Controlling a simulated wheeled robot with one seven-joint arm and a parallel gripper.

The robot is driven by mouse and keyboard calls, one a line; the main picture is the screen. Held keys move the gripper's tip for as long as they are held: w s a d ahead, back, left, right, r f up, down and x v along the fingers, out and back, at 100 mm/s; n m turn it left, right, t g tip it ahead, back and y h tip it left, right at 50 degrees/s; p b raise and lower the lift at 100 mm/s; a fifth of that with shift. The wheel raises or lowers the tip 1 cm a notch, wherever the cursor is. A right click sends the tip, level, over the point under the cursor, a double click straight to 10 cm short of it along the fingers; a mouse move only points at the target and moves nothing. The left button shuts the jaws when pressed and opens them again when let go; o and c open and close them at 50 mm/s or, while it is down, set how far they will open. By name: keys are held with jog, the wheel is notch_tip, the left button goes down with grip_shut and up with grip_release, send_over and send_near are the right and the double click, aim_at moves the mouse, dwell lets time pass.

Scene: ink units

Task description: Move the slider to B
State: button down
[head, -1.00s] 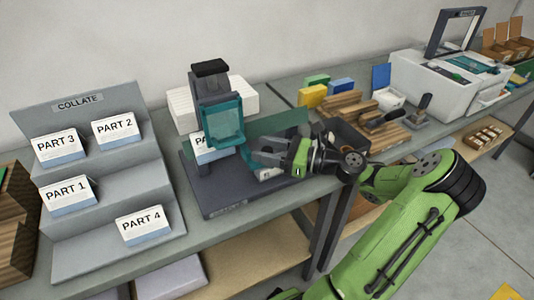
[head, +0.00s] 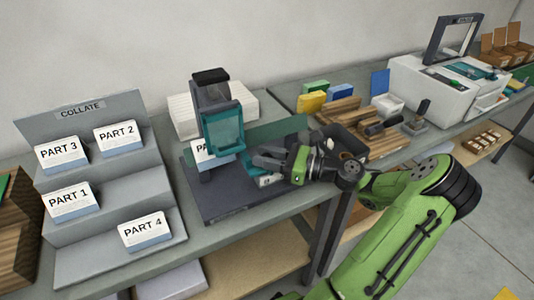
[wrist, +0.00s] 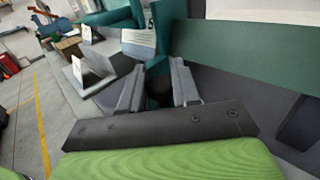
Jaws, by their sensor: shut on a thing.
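The stapler-like device has a dark base (head: 215,207) and an upright with a teal clear guard (head: 223,130). A small teal block (head: 250,168) sits low on the base, beside a small white tag (head: 265,181) whose mark is too small to read. My gripper (head: 262,160) is low over the right part of the base, by the teal block. In the wrist view, my gripper (wrist: 158,88) has its two grey fingers close around a dark piece (wrist: 159,92), which seems to be the slider's knob. The fingers hide most of it.
A grey COLLATE rack (head: 110,205) with labelled part stacks stands at left. White paper (head: 185,112) lies behind the device. A dark tray (head: 345,140), wooden blocks (head: 350,113) and a white machine (head: 432,90) stand at right.

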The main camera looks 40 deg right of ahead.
jog(key=p, duration=0.1)
jog(key=r+p, duration=0.1)
jog(key=p, duration=0.1)
jog(key=shift+w+a, duration=0.15)
jog(key=shift+a, duration=0.15)
jog(key=shift+w+a+f+p, duration=0.1)
jog(key=shift+a+f+p, duration=0.25)
jog(key=shift+p, duration=0.8)
jog(key=c, duration=0.9)
grip_release()
jog(key=p+v, duration=0.3)
jog(key=v, duration=1.2)
jog(key=shift+s+d, duration=0.1)
jog(key=shift+s, duration=0.3)
